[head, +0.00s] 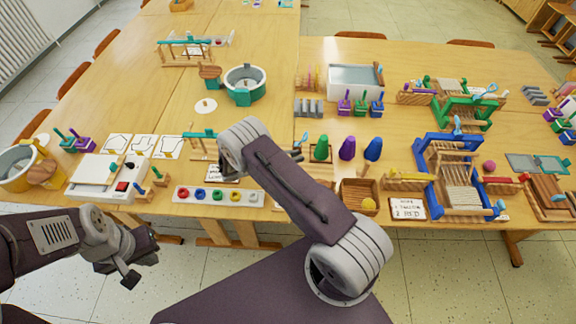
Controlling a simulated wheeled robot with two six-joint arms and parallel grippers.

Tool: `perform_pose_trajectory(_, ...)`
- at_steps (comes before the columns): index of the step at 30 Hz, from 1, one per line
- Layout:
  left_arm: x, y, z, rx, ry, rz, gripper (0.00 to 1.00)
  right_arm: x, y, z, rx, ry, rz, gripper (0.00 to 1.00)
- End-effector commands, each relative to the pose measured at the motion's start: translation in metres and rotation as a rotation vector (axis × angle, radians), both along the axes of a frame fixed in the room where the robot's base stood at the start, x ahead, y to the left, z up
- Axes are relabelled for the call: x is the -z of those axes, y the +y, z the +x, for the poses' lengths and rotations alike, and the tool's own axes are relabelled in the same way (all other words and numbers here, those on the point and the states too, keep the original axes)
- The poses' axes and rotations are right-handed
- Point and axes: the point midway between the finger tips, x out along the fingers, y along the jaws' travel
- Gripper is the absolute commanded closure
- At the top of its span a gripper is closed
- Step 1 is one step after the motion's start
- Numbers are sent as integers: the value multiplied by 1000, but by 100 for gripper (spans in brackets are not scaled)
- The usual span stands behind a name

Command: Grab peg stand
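I cannot tell for sure which thing is the peg stand. A small wooden rack with upright coloured pegs (310,77) stands at the back of the right table, left of a white tray. A small wooden piece with green-topped pegs (150,186) stands at the front edge of the left table. My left gripper (143,262) is in front of and below that front edge, empty, with its fingers apart, touching nothing. My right arm reaches up over the table's front middle; its gripper is hidden behind the arm.
A strip of coloured rings (217,196) and a white press board (105,178) lie along the front edge. Green, purple and blue cones (347,149), a wooden box (358,195) and a blue loom (455,175) stand to the right. Bare tabletop (275,125) shows in the middle.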

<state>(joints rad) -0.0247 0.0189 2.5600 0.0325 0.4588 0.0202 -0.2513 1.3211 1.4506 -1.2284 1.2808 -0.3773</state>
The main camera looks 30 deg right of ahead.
Motion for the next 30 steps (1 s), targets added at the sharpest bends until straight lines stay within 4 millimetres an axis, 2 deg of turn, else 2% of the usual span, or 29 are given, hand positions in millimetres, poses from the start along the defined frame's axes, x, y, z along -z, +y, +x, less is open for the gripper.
perform_pose_trajectory(8, 0, 0, 0, 0, 0, 0, 100, -6, 0, 0, 0, -1, 0, 100)
perform_pose_trajectory(11, 1, 0, 0, 0, 0, 0, 100, -18, 0, 1, 0, -2, 0, 100)
perform_pose_trajectory(14, 2, 0, 0, 0, 0, 0, 100, -39, 0, 1, 1, -5, 0, 100)
perform_pose_trajectory(24, 1, 0, 0, 0, 0, 0, 100, -86, -20, -71, 1, 0, 0, 100)
perform_pose_trajectory(30, 2, 0, 0, 0, 0, 0, 100, -105, -29, -103, 0, 0, 0, 100)
